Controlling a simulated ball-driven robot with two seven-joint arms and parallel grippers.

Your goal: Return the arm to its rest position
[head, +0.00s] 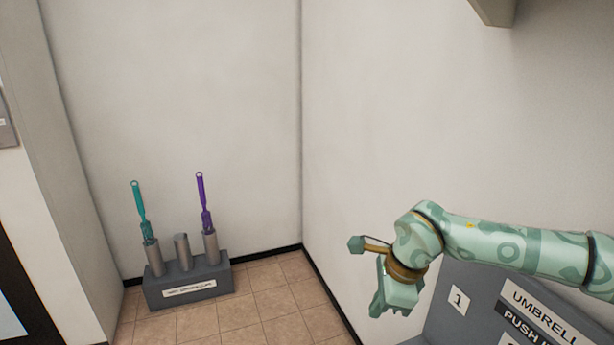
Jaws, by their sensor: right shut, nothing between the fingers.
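My right arm (500,243) comes in from the right edge and reaches toward the middle of the head view. It is pale green with darker green patterns. My right gripper (392,308) hangs from its wrist, pointing down, shut and empty. It is in front of the right wall, beside a grey box with labels. My left gripper is not in view.
A dark umbrella stand (190,289) stands on the tiled floor in the corner. It holds a teal umbrella (139,210) and a purple umbrella (202,200); its middle tube (183,252) looks empty. A grey labelled box (475,290) is below my right arm. Floor tiles (270,305) are clear.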

